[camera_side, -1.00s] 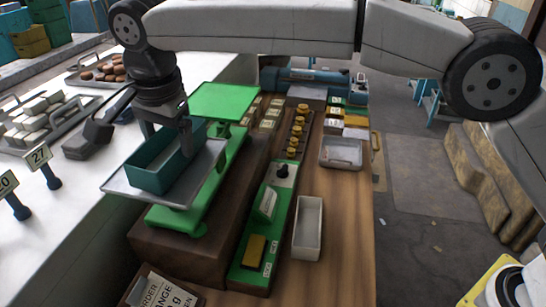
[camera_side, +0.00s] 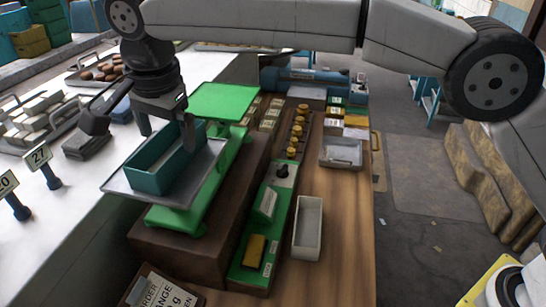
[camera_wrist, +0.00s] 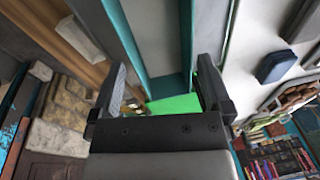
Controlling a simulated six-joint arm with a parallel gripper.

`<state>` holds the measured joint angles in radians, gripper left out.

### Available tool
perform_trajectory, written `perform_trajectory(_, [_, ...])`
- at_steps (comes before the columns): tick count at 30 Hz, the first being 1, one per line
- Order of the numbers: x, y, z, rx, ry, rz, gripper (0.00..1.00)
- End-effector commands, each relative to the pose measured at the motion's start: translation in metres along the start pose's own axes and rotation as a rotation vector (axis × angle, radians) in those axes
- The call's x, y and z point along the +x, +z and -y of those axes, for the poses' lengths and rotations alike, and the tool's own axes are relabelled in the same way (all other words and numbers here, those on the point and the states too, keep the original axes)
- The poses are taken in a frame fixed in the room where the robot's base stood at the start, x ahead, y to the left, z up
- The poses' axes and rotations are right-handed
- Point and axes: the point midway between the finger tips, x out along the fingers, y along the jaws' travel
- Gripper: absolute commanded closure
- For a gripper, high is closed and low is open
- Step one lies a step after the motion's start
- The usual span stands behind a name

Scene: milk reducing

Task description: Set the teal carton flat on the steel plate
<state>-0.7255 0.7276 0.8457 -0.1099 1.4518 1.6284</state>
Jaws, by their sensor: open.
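The teal carton (camera_side: 151,178) is an open-topped box lying flat on the steel plate (camera_side: 118,188), which is the near pan of a green balance scale. In the wrist view the carton (camera_wrist: 122,28) shows between and beyond my fingers. My gripper (camera_side: 167,130) is open just above the carton's far end, with its fingers on either side of it. It also shows in the wrist view (camera_wrist: 163,85). I cannot tell whether a finger touches the carton.
The scale's green far plate (camera_side: 222,100) is empty. A green board (camera_side: 262,235) with a yellow block and a white tray (camera_side: 308,228) stand to the right. Numbered stands (camera_side: 40,160) and a tray of white blocks (camera_side: 35,125) are on the left counter.

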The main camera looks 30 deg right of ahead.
Motion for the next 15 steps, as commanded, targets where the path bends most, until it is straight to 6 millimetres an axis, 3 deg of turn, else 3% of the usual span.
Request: perform_trajectory(15, [-0.061,0.000,0.001,0.000,-0.001,0.000,0.00])
